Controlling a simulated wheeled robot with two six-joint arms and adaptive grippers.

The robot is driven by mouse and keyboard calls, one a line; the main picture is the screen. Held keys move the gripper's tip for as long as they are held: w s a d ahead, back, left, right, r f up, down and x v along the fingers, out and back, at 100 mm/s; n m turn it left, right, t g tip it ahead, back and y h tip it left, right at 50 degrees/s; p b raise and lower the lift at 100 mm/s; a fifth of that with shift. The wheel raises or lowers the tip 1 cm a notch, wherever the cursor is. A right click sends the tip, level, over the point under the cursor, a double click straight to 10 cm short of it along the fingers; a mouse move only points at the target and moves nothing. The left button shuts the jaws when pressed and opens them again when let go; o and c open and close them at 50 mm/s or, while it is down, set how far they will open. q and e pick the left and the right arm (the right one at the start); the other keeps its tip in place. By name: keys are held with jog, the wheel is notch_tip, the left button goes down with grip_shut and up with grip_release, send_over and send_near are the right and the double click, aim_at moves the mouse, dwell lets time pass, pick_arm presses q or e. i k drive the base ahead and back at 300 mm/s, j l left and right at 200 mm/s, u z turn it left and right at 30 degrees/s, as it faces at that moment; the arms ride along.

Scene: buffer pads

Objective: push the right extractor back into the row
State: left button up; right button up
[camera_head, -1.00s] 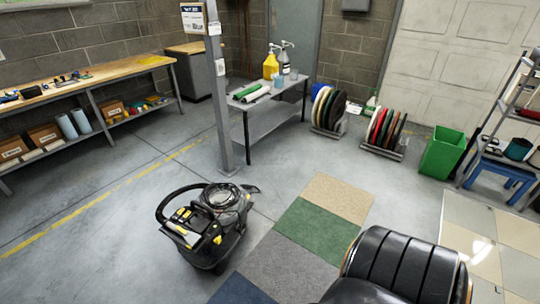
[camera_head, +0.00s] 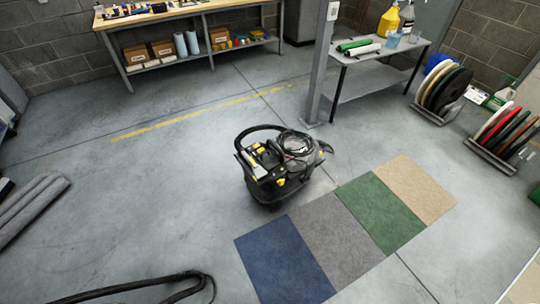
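One extractor (camera_head: 278,168), a black machine with yellow parts and a coiled hose on top, stands upright on the concrete floor in the middle of the view. It is beside the strip of carpet samples, near the grey and blue squares. Neither of my grippers is in view. A black hose (camera_head: 150,287) lies along the bottom left edge; what it belongs to is out of view.
Carpet squares in blue (camera_head: 284,262), grey, green and tan lie in a diagonal strip. A metal post (camera_head: 320,75) stands behind the extractor, beside a small table (camera_head: 372,70). Pad racks (camera_head: 440,92) stand at the right. Rolled grey material (camera_head: 32,208) lies left. Floor left of the extractor is clear.

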aim_at(282, 163)
jog(key=i+l+z, duration=0.65)
jog(key=z, duration=0.2)
jog(key=i+l+z, duration=0.2)
jog(key=i+z, duration=0.2)
jog(key=i+l+z, duration=0.2)
jog(key=i, duration=0.55)
jog(key=i+z, duration=0.15)
jog(key=i, duration=0.55)
jog(key=i+u, duration=0.8)
jog(key=u, duration=0.15)
jog(key=i+l+u, duration=0.2)
jog(key=i+u, duration=0.25)
jog(key=i+l+u, duration=0.25)
jog(key=u, duration=0.2)
jog(key=i+u, duration=0.2)
jog(key=u, duration=0.25)
jog(key=i+l+u, duration=0.15)
jog(key=u, duration=0.35)
jog(key=i+l+u, duration=0.2)
jog(key=u, duration=0.25)
jog(key=i+l+u, duration=0.15)
jog(key=u, duration=0.35)
jog(key=i+l+u, duration=0.1)
jog(key=l+u, duration=0.6)
jog(key=u, duration=0.2)
jog(key=l+u, duration=0.35)
jog(key=u, duration=0.15)
